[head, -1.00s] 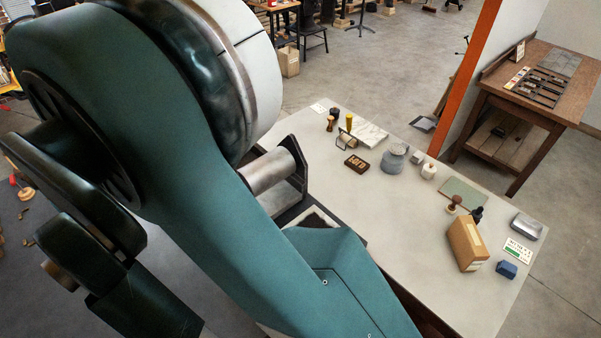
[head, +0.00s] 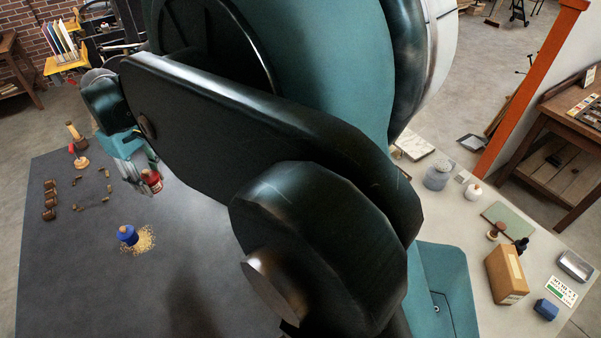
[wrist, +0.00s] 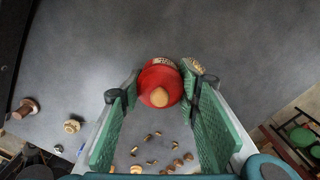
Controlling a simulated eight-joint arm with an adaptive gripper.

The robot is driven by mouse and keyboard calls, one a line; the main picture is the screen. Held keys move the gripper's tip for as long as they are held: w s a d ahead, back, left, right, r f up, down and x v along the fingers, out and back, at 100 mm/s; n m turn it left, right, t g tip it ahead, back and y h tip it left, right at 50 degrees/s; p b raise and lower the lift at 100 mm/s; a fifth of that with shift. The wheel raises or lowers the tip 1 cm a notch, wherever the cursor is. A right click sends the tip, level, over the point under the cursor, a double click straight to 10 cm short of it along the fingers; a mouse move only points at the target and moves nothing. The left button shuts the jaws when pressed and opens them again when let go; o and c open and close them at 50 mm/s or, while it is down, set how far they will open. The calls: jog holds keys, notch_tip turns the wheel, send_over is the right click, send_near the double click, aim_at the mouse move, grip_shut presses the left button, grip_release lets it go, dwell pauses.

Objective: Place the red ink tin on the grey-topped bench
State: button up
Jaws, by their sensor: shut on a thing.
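The red ink tin (head: 152,181) is held in my gripper (head: 144,175) at the back right part of the dark grey-topped bench (head: 75,280) in the head view. In the wrist view the red tin (wrist: 158,82) sits between my green gripper fingers (wrist: 163,95), near their tips. Its rounded top with a tan knob faces the camera. The tin appears to be above the bench top; any gap beneath it is hard to judge. My arm hides the right part of this bench.
On the grey bench are a blue-topped tin (head: 128,235) amid tan grains, several brown pieces (head: 50,200), and a red-and-wood item (head: 79,158). The front middle is clear. A pale table (head: 480,270) with a cardboard box (head: 506,274) stands at right.

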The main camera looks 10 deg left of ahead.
jog(key=w+d+m+b, duration=0.2)
jog(key=w+d+m, duration=0.3)
jog(key=w+d, duration=2.05)
jog(key=w+d+m+b, duration=0.15)
jog(key=w+d, duration=0.35)
jog(key=d, duration=0.5)
jog(key=w+d+m, duration=0.2)
jog(key=w+d, duration=0.4)
jog(key=d, duration=0.4)
jog(key=w+d+m+b, duration=0.1)
jog(key=w+d+m, duration=0.1)
jog(key=w+d, duration=0.5)
jog(key=s+d+m+b, duration=0.1)
jog(key=d+m, duration=0.3)
jog(key=d, duration=2.2)
jog(key=s+d+m+b, duration=0.2)
jog(key=d+m, duration=0.1)
jog(key=d, duration=2.3)
notch_tip(320, 180, down, 21)
jog(key=shift+w+a, duration=0.25)
jog(key=shift+a, duration=0.05)
jog(key=shift+r, duration=0.1)
